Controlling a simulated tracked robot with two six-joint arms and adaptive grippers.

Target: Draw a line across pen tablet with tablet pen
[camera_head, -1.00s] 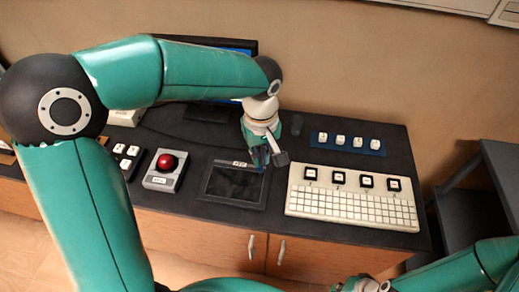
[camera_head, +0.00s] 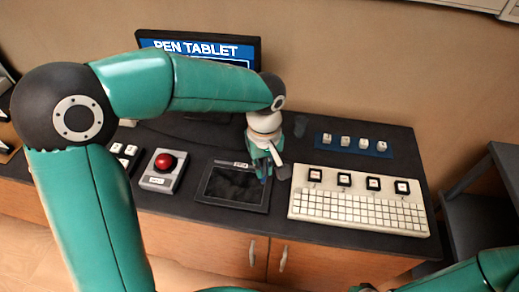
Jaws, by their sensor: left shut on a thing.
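The pen tablet (camera_head: 233,188) lies flat on the dark counter, with a dark drawing area and a lighter label on its top edge. My left gripper (camera_head: 265,173) is at the tablet's upper right corner, pointing down. It is shut on a thin thing, which I take to be the tablet pen; the fingers hide most of it. A bluish patch shows at the fingertips. I cannot tell whether the tip touches the tablet. No line is visible on the tablet. My right gripper is out of view; only part of my right arm shows at the lower right.
A monitor (camera_head: 205,50) reading "PEN TABLET" stands behind, partly covered by my left arm. A red button box (camera_head: 164,170) is left of the tablet. A white keyboard panel (camera_head: 360,207) is close on the right, with a blue key strip (camera_head: 353,145) behind it.

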